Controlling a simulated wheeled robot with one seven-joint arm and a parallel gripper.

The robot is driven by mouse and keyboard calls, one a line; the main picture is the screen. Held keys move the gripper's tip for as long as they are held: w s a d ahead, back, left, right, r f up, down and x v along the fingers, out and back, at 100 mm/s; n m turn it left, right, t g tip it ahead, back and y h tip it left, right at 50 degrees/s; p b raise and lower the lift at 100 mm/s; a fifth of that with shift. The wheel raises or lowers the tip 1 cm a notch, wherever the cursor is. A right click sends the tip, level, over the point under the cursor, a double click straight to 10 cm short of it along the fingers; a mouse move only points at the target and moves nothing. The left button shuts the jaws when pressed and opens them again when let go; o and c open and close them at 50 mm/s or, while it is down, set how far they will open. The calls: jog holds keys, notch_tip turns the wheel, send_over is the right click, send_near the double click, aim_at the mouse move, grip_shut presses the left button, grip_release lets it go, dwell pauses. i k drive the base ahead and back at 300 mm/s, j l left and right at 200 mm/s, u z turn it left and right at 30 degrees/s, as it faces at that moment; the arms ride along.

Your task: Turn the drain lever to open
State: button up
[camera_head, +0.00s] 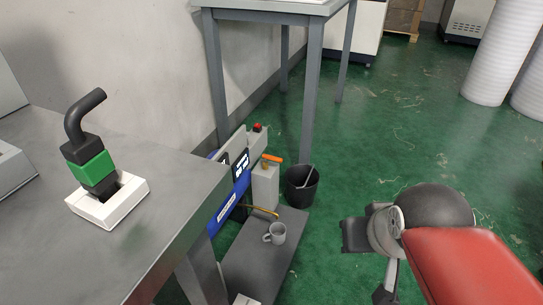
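An orange lever (272,158) sits on top of a pale grey box (265,187) low beside the workbench; it lies roughly level, and I take it for the drain lever. A thin brass-coloured spout (262,210) comes out below it. A grey mug (276,233) stands near the spout's end. My gripper (370,268) is at the lower right, over the green floor and well apart from the lever. Its two dark fingers look spread with nothing between them; the lower one is cut by the picture's edge.
A grey workbench (190,188) fills the left, bearing a white base (122,208) with a green and black hooked piece (90,165). A black bin (300,190) stands behind the mug's dark grey platform (250,262). A red button (257,127) is behind the lever. The floor right of the platform is clear.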

aim_at(277, 160)
jog(key=i+l, duration=0.95)
